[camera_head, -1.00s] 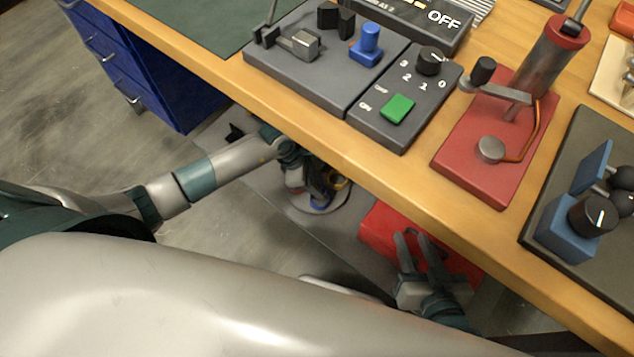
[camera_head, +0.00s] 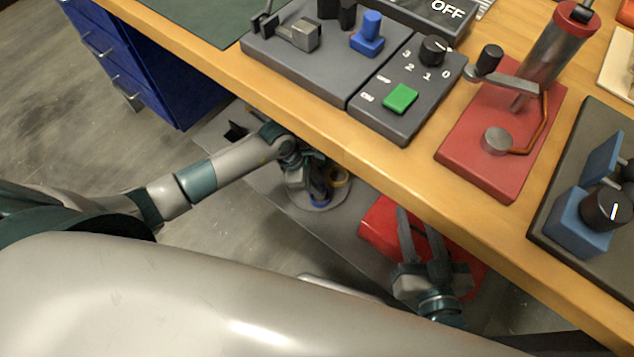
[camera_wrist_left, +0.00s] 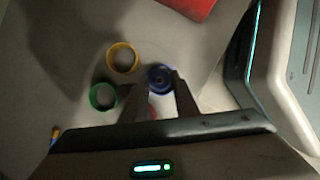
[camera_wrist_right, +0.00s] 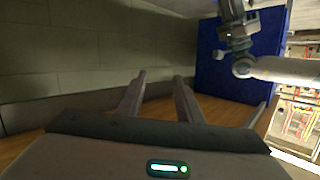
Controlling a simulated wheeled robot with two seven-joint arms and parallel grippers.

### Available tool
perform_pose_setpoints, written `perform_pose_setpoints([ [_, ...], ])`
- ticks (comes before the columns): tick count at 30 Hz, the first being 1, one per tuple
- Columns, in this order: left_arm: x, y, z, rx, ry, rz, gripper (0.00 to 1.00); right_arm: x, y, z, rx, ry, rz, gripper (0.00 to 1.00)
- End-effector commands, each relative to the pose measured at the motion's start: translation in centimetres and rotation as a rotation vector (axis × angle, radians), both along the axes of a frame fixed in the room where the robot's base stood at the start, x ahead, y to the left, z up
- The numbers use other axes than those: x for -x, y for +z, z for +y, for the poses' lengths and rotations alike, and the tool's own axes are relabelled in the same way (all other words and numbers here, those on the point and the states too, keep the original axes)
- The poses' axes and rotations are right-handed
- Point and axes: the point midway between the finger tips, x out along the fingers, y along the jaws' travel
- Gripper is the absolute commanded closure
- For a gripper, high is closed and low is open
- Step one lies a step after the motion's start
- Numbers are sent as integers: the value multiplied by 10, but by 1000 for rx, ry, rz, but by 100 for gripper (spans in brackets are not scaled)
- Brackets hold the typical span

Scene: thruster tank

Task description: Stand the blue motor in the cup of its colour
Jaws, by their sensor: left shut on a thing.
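My left gripper (camera_head: 316,192) is over a round grey stand on the low grey surface beyond the bench edge. In the left wrist view its fingers (camera_wrist_left: 159,80) are closed on the blue motor (camera_wrist_left: 160,76), seen end-on as a blue round with a dark centre. A blue rim, the blue cup (camera_head: 320,204), shows low under the gripper in the head view. Whether the motor is inside the cup or just above it, I cannot tell. My right gripper (camera_head: 420,220) is open and empty; its spread fingers also show in the right wrist view (camera_wrist_right: 160,78).
A yellow cup (camera_wrist_left: 122,58) and a green cup (camera_wrist_left: 103,96) stand beside the blue one; a red one (camera_wrist_left: 151,112) is mostly hidden by a finger. A red box (camera_head: 380,224) lies near my right gripper. The wooden bench (camera_head: 330,140) with control panels overhangs close by.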

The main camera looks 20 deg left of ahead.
Motion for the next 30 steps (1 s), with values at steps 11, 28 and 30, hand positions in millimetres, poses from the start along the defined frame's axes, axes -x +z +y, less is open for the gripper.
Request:
perform_pose_setpoints([
  [11,0,-9,0,1,0,0,98,-2,20,6,-35,-1,-114,67],
  [28,0,-21,0,1,0,0,98,0,53,12,-88,-3,-285,67],
  [30,0,-22,0,1,0,0,98,0,56,12,-95,-5,-303,67],
])
